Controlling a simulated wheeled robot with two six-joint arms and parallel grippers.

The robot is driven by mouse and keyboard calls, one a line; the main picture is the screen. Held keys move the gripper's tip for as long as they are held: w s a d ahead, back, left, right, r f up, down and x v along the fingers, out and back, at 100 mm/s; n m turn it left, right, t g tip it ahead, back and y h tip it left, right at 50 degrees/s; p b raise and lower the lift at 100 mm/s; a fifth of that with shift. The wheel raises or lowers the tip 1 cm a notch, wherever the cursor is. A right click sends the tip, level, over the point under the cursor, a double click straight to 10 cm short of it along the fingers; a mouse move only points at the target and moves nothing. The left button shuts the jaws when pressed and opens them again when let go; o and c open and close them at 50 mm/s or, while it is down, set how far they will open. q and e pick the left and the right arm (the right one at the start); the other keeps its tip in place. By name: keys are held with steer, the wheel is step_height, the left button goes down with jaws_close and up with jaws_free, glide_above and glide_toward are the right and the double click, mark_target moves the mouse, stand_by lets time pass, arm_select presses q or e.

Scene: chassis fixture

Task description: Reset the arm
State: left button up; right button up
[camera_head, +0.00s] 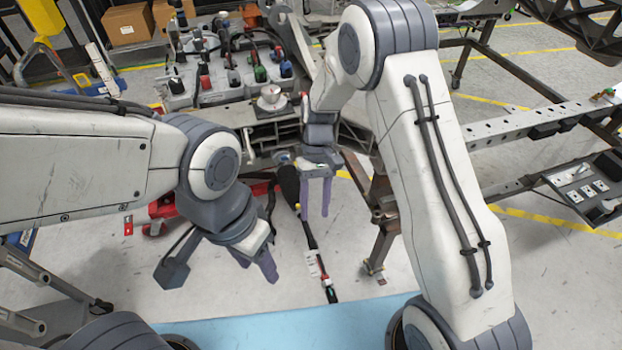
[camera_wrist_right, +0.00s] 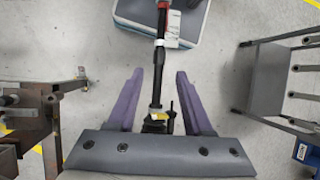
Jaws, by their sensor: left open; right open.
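My left arm comes in from the left in the head view, and its gripper (camera_head: 262,265) points downward, open and empty over the floor. My right arm reaches down from the upper right, and its gripper (camera_head: 315,200) hangs in the middle of the view with its two purple fingers apart. In the right wrist view the right gripper (camera_wrist_right: 158,85) is open, with nothing pressed between its fingers. A long black tool with a red end (camera_head: 312,240) is beside the right gripper. In the wrist view the tool (camera_wrist_right: 160,52) appears between the fingers, farther from the camera.
A metal workbench with fixture parts (camera_head: 225,75) stands behind the grippers. A steel chassis beam (camera_head: 530,122) extends on the right, with a tray of small parts (camera_head: 590,185) below it. A light blue surface (camera_head: 285,328) is at the front. Cardboard boxes (camera_head: 128,24) sit at the back.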

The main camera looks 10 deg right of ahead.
steer(key=s+a+r+n+t+p, duration=0.2)
steer(key=s+r+n+t+p, duration=0.1)
steer(key=s+r, duration=1.6)
steer(key=shift+s+n+t, duration=0.4)
steer(key=shift+n+t, duration=0.4)
steer(key=shift+t, duration=0.4)
steer(key=shift+a, duration=0.15)
